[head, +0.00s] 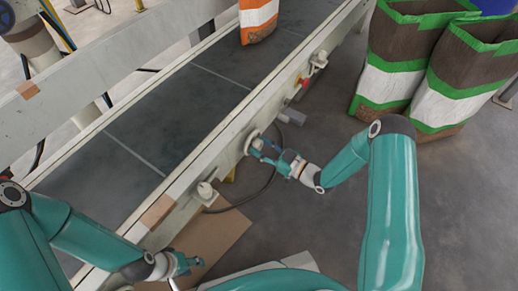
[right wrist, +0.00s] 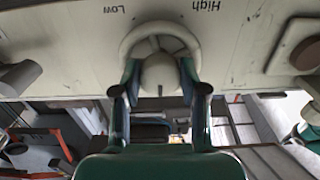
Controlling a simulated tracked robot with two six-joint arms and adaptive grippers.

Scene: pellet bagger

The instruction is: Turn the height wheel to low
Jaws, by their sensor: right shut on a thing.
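The height wheel (right wrist: 131,38) is a pale round handwheel on the side rail of the conveyor. It also shows in the head view (head: 249,141), partly hidden by my right gripper. In the right wrist view the words Low (right wrist: 116,9) and High (right wrist: 204,6) appear upside down behind it, Low to the left and High to the right. My right gripper (right wrist: 160,92) is shut on the wheel, one finger on each side of its rounded hub. My left gripper (head: 188,266) looks open and empty, low beside the near end of the conveyor, away from the wheel.
A conveyor (head: 140,105) with a dark belt runs diagonally, carrying an orange and white bag (head: 259,17). A red button (head: 304,82) and a pale knob (head: 205,190) sit along its rail. Striped bags (head: 390,83) stand at the right. A cardboard sheet (head: 215,238) lies on the floor.

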